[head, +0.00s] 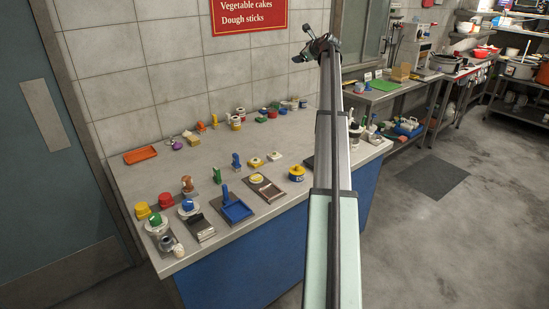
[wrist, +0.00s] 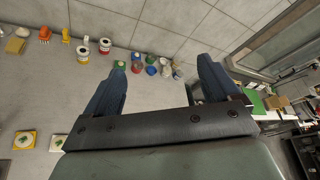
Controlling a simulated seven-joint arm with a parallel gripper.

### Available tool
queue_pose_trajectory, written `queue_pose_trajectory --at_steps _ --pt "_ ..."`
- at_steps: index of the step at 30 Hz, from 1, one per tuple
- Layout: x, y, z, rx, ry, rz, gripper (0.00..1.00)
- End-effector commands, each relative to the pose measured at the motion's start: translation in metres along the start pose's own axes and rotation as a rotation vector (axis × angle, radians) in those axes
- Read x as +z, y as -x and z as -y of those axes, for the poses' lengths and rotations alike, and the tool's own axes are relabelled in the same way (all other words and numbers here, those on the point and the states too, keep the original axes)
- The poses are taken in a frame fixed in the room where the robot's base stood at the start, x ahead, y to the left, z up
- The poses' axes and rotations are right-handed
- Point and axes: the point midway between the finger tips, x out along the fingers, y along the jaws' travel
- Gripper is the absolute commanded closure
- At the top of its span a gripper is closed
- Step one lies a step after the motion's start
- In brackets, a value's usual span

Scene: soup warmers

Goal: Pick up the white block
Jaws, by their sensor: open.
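I cannot pick out the white block for certain in either view. Small pale pieces stand among the items at the counter's back edge, and a pale piece (head: 375,139) shows near the right end, partly crowded by others. In the wrist view, a whitish rounded piece (wrist: 25,31) lies at the upper left. My gripper (head: 320,45) is raised above the far end of the counter in the head view. In the wrist view its two blue fingers (wrist: 160,72) are spread wide with nothing held between them.
My arm hides part of the counter's right side.

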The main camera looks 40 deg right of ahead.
Motion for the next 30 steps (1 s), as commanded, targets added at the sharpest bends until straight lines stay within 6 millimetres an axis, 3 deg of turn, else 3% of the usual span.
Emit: queue_pose_trajectory --at_steps 3,5,8,14,20,27,30 --pt "-0.020 0.010 0.021 0.015 0.011 -0.046 0.11" --pt "-0.029 0.010 0.019 0.044 0.038 -0.076 0.11" --pt "-0.042 0.005 0.007 0.100 0.094 -0.121 0.11" --pt "-0.064 -0.012 -0.036 0.245 0.237 -0.208 0.11" --pt "-0.087 -0.033 -0.105 0.455 0.430 -0.294 0.11" --pt "-0.121 -0.049 -0.230 0.881 0.769 -0.396 0.11" --pt "-0.132 -0.047 -0.271 1.052 0.880 -0.419 0.11"
